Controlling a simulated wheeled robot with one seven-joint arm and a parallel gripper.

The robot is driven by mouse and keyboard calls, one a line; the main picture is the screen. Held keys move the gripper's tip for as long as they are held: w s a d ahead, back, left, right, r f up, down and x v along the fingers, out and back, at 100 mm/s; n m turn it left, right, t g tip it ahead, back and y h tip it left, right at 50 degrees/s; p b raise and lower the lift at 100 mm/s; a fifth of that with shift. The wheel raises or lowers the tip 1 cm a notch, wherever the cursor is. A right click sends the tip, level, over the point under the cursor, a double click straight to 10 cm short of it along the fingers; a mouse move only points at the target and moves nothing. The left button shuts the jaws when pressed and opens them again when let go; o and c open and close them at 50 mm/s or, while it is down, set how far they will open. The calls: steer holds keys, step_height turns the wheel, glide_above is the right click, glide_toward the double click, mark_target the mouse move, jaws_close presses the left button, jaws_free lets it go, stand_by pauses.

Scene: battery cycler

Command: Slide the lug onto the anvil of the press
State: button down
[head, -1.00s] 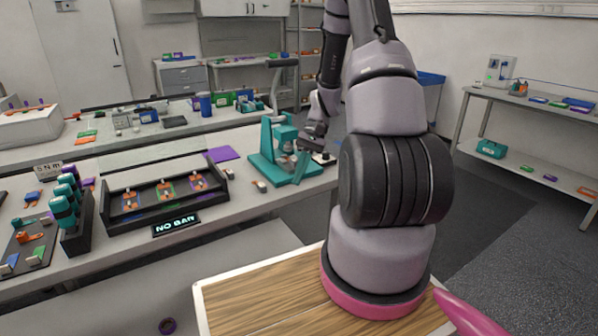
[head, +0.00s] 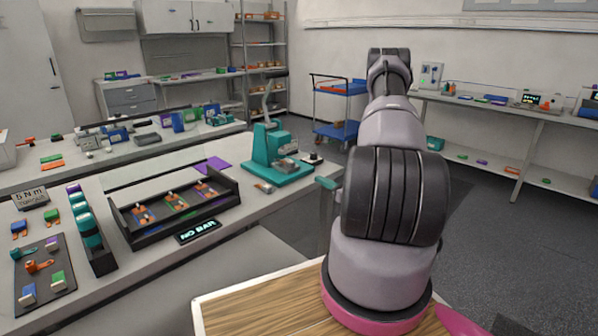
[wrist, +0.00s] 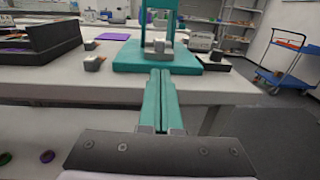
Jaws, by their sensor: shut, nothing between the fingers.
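The teal press (head: 262,148) stands upright near the right end of the bench. A silver block, its anvil as far as I can tell (head: 286,165), sits low on the press; it also shows in the wrist view (wrist: 158,46). A small grey piece with some orange (head: 264,187) lies on the bench in front of the press, apart from it; it shows left of centre in the wrist view (wrist: 94,63). I cannot tell whether it is the lug. No lug is clear on the anvil. My gripper (wrist: 160,74) has teal fingers shut and empty, in front of the press and apart from it.
A black tray (head: 140,240) with orange-tipped parts stands left of the press, with a "NO BAR" display (head: 198,230) before it. A small black block (head: 312,159) sits right of the press. A blue cart (head: 338,130) stands behind on open floor.

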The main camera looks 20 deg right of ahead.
mark_target(293, 166)
steer(key=x, duration=1.2)
steer(key=shift+w+a, duration=0.15)
steer(key=shift+w, duration=0.05)
